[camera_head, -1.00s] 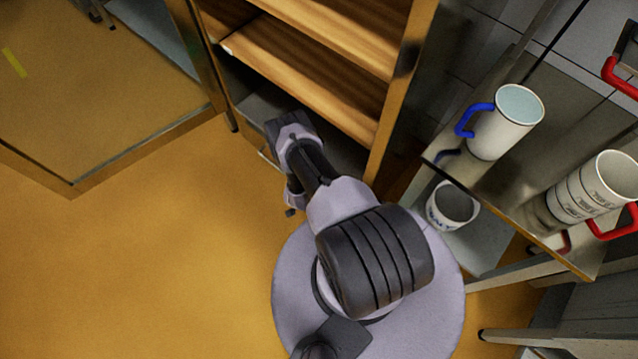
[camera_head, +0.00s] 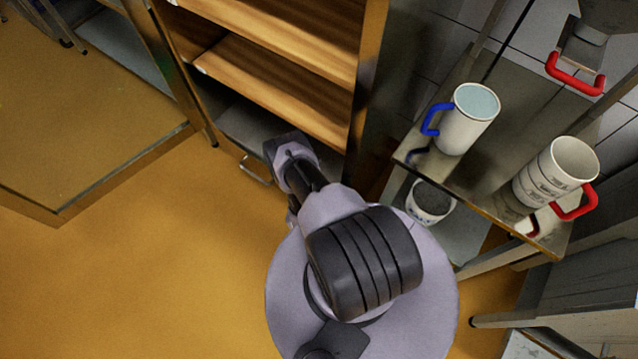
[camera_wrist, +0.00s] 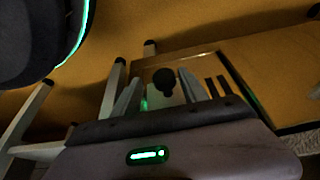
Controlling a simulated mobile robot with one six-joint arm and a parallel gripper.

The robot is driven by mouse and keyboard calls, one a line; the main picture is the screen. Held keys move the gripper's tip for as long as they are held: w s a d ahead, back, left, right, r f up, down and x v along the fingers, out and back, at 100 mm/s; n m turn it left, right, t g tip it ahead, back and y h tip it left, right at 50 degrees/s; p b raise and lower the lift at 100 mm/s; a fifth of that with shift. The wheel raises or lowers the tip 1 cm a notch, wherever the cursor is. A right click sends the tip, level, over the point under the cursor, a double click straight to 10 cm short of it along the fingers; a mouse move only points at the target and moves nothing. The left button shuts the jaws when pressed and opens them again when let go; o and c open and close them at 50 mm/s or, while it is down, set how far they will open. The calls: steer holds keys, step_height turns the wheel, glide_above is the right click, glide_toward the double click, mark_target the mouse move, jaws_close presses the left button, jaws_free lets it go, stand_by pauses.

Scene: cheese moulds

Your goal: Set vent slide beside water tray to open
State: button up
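In the wrist view a dark round knob (camera_wrist: 163,81) stands on a pale plate, with dark slots (camera_wrist: 217,87) to its right. This looks like the vent slide; I cannot tell its setting. My gripper (camera_wrist: 158,92) is open, one pale finger on each side of the knob in the picture. I cannot tell whether either finger touches it. A grey tray-like piece with a metal handle (camera_head: 256,172) sits low in the cabinet and may be the water tray.
The wooden cabinet (camera_head: 275,80) has its glazed door (camera_head: 90,120) swung open to the left. On the right a metal rack (camera_head: 480,165) holds a blue-handled jug (camera_head: 468,118) and stacked red-handled jugs (camera_head: 553,170). Orange floor (camera_head: 170,270) at left is clear.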

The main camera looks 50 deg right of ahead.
steer(key=shift+r, duration=0.1)
steer(key=p+v, duration=0.9)
steer(key=v, duration=0.8)
steer(key=shift+w+r, duration=0.1)
steer(key=shift+r, duration=0.05)
